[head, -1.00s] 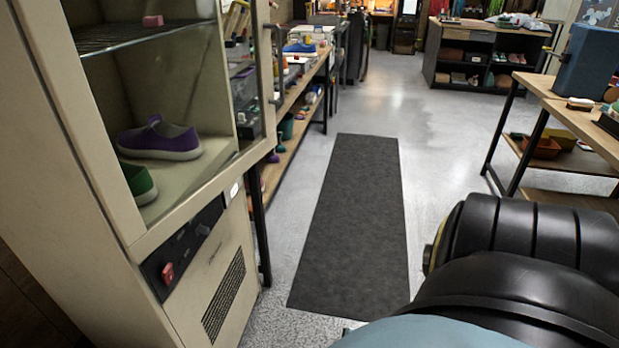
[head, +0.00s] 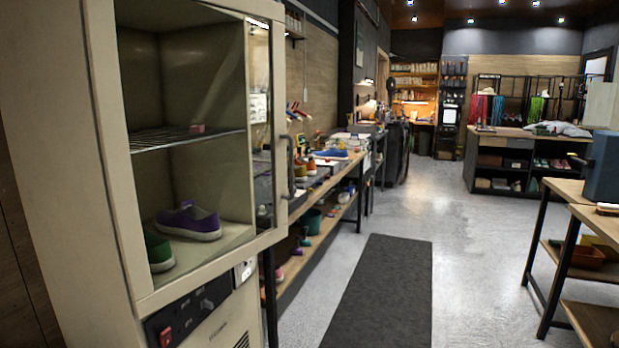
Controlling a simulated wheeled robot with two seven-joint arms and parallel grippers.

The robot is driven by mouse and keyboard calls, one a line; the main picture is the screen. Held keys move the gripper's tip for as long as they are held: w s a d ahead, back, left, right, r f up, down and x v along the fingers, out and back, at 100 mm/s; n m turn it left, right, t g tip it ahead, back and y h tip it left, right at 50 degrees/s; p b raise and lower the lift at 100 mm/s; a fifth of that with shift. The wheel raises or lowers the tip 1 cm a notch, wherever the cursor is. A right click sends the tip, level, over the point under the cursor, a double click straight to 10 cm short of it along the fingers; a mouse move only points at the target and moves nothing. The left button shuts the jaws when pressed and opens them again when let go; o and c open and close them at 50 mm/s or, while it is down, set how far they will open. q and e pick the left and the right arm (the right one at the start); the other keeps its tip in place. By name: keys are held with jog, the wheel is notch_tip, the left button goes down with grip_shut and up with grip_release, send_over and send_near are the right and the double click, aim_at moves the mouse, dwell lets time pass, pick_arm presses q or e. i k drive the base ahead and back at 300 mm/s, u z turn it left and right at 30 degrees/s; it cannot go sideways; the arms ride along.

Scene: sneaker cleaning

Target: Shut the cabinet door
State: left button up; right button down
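The tall cream cabinet (head: 62,130) stands close on the left. Its glass door (head: 281,120) has a cream frame and a dark vertical handle (head: 291,166) on its right edge. The door appears partly open: its handle edge sticks out past the cabinet's right side, and the workbench behind shows through the glass there. Inside, a purple shoe (head: 188,222) and a partly hidden green shoe (head: 157,250) sit on the cabinet floor. A small pink block (head: 197,129) lies on the wire shelf (head: 165,141). Neither of my grippers is in view.
A control panel (head: 190,312) with a red switch is below the door. A long workbench (head: 330,185) with shoes and tools runs behind the cabinet. A dark mat (head: 385,290) lies on the open floor. Another table (head: 568,190) stands at the right.

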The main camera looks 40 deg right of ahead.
aim_at(99, 18)
jog(key=z, duration=0.6)
jog(key=i, duration=0.7)
jog(key=z, duration=0.3)
